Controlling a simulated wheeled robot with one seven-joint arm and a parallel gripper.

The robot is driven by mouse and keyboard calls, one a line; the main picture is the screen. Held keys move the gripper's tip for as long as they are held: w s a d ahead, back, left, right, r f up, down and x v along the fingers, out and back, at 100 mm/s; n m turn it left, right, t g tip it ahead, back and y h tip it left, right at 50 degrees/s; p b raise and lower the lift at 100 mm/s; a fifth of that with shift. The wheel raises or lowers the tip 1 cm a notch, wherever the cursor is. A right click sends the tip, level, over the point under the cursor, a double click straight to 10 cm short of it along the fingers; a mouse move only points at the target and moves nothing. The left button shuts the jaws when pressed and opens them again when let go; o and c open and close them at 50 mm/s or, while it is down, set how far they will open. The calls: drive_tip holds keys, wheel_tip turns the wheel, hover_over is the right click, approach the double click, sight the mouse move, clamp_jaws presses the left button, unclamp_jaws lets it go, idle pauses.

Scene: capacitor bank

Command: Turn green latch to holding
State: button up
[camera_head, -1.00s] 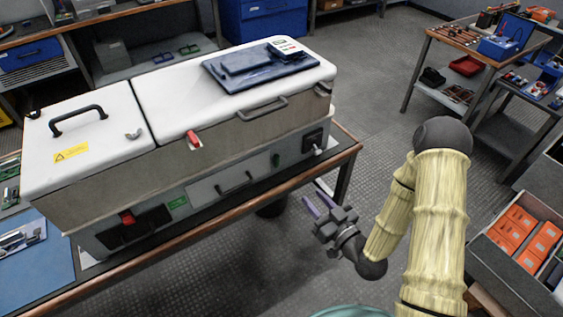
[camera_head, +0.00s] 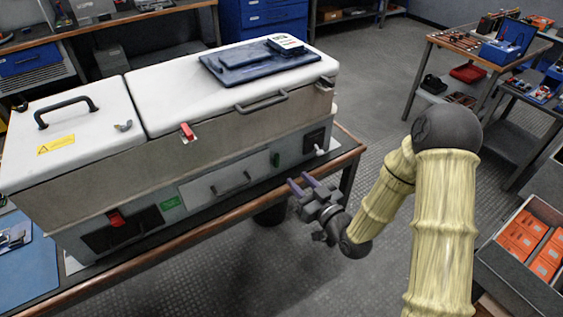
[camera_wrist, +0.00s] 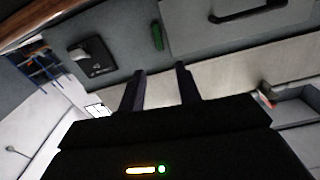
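The green latch (camera_head: 275,159) is a small upright piece on the front face of the grey lower cabinet, between the drawer panel and a black switch plate. It also shows in the wrist view (camera_wrist: 157,37), beyond my fingertips and roughly between their lines. My gripper (camera_head: 300,182) is in front of the cabinet, to the right of and lower than the latch in the head view. Its two fingers are apart with nothing between them, as the wrist view also shows (camera_wrist: 160,69). They do not appear to touch the latch.
A black switch plate (camera_head: 314,140) sits right of the latch, and a handled drawer panel (camera_head: 232,184) left of it. Red latches (camera_head: 187,131) (camera_head: 116,219) are on the front. The wooden bench edge (camera_head: 222,217) runs below.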

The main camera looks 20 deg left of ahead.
sight(278, 158)
drive_tip(key=x, duration=0.9)
drive_tip(key=shift+w+a, duration=0.25)
drive_tip(key=shift+w, duration=0.05)
clamp_jaws()
